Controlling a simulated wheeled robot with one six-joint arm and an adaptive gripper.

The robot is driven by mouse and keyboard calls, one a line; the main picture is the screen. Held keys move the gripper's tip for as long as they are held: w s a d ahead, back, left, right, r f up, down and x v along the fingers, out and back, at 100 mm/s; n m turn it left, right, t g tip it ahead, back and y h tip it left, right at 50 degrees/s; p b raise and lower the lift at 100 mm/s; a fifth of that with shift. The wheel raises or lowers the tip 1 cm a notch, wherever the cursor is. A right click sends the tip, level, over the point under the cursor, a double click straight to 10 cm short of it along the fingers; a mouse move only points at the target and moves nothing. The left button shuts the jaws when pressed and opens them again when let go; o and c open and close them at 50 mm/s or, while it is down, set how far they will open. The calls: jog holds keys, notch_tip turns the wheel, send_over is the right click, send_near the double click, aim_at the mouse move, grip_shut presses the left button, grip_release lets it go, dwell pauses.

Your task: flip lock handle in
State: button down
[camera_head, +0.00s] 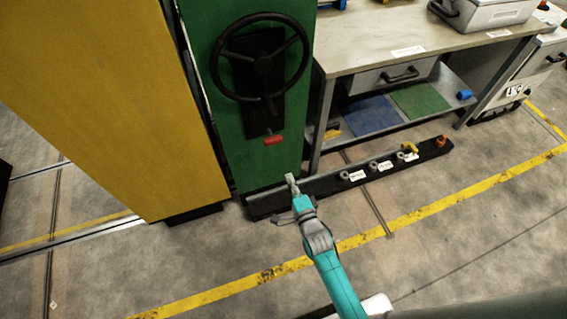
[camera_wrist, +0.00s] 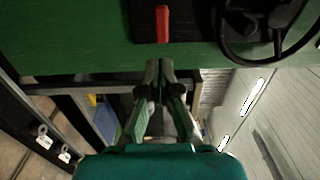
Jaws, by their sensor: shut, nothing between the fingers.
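The red lock handle (camera_head: 273,140) sticks out from the lower end of a black plate on the green cabinet panel (camera_head: 285,165). In the wrist view the red handle (camera_wrist: 163,24) shows as an upright bar near the top edge. My gripper (camera_head: 291,179) is shut and empty, in front of the panel's lower part. In the head view it appears below and slightly right of the handle, apart from it. In the wrist view my gripper's fingertips (camera_wrist: 160,68) lie below the handle in the picture, with a gap of green panel between.
A black handwheel (camera_head: 260,57) is mounted on the panel above the handle. A yellow cabinet (camera_head: 95,90) stands at left. A workbench (camera_head: 385,45) stands at right, and a low black rail (camera_head: 330,185) with several fittings lies in front. Open floor extends in front.

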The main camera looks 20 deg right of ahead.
aim_at(274, 143)
jog(key=w, duration=1.3)
jog(key=shift+w, duration=0.15)
jog(key=shift+w, duration=2.35)
jog(key=shift+r, duration=0.1)
